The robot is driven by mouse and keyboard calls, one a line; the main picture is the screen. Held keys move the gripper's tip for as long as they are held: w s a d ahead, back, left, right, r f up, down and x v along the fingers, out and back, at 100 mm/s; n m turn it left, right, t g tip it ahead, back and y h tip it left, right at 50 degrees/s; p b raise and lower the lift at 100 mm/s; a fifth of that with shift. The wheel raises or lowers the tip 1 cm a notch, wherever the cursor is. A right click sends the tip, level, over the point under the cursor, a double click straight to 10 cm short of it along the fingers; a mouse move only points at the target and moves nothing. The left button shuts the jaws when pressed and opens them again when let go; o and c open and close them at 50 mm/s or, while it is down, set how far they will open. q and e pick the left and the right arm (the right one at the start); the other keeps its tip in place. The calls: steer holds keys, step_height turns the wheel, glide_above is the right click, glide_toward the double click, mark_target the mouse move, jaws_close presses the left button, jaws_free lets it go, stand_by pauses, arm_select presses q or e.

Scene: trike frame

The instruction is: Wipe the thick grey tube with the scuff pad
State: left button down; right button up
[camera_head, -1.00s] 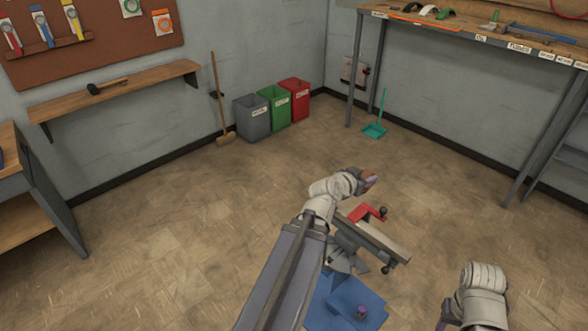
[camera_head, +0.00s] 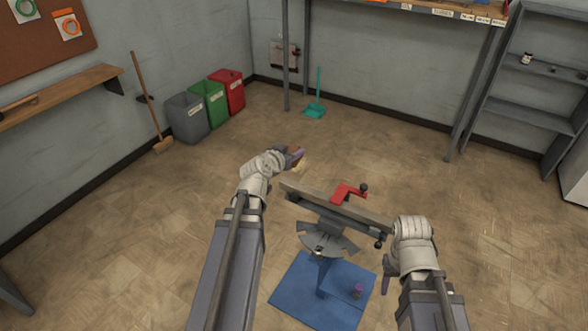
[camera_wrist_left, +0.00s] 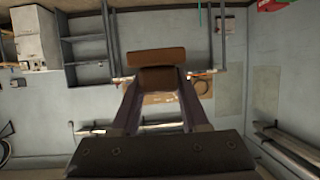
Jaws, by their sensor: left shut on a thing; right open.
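A brown scuff pad (camera_wrist_left: 157,57) is held at the fingertips of my left gripper (camera_wrist_left: 160,82) in the left wrist view. A long grey bar (camera_head: 345,209) lies tilted across the top of the stand. I cannot tell whether this bar is the thick grey tube. My right gripper (camera_head: 389,270) is open, low beside the stand's right side, and partly hidden by its own wrist.
A red crank handle (camera_head: 346,193) sits behind the bar. Grey shelves (camera_head: 522,115) are at right. Floor between is open.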

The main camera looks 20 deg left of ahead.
arm_select(q)
steer(key=w+a+f+b, duration=0.2)
steer(key=w+f+b, duration=0.4)
steer(key=f+b, duration=0.1)
steer(key=w+a+f+b, duration=0.2)
steer(key=w+f+b, duration=0.4)
steer(key=f+b, duration=0.2)
steer(key=shift+w+a+f, duration=0.3)
steer(key=shift+w+f, duration=0.1)
steer(key=shift+f, duration=0.5)
